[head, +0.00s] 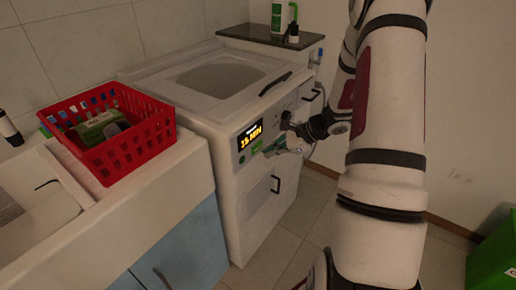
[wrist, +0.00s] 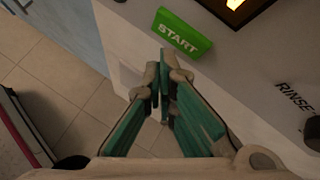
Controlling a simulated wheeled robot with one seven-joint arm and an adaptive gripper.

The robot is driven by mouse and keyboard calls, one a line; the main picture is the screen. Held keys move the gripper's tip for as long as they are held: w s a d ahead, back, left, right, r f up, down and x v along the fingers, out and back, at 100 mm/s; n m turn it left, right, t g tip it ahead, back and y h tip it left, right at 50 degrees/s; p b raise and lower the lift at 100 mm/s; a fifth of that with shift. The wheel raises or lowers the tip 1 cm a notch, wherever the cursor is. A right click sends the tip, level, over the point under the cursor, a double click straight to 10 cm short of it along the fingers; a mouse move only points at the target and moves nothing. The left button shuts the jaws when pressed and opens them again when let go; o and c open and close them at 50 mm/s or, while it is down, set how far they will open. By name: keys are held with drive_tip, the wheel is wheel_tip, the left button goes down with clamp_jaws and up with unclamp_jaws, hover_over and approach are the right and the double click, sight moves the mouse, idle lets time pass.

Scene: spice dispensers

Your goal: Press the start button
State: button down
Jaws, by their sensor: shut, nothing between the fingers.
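The start button (wrist: 182,33) is a green block with white "START" lettering on the white front panel of a washing machine (head: 236,128). In the head view the button (head: 257,147) is a small green patch below the lit display. My gripper (wrist: 164,72) is shut and empty, its teal-lined fingertips just below the button in the wrist view. I cannot tell whether the tips touch it. In the head view my gripper (head: 268,150) is at the machine's front, just right of the button.
The display (head: 250,136) shows yellow text. A "RINSE" label (wrist: 294,96) and a dark knob (wrist: 312,132) are right of my gripper in the wrist view. A red basket (head: 120,143) stands on the left counter. A black door handle (head: 276,184) sits lower on the machine.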

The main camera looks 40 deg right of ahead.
drive_tip(key=shift+w, duration=0.15)
drive_tip(key=shift+w+a, duration=0.15)
drive_tip(key=shift+w, duration=0.1)
drive_tip(key=shift+w+a+b, duration=0.15)
drive_tip(key=shift+w+b, duration=0.15)
drive_tip(key=shift+w, duration=0.05)
idle(0.9)
drive_tip(key=shift+s+d, duration=0.3)
drive_tip(key=shift+s, duration=0.45)
drive_tip(key=shift+s, duration=0.15)
drive_tip(key=s, duration=0.1)
drive_tip(key=s+d, duration=0.1)
drive_tip(key=s, duration=0.2)
drive_tip(key=shift+s+d, duration=0.2)
drive_tip(key=shift+d, duration=0.1)
idle(0.7)
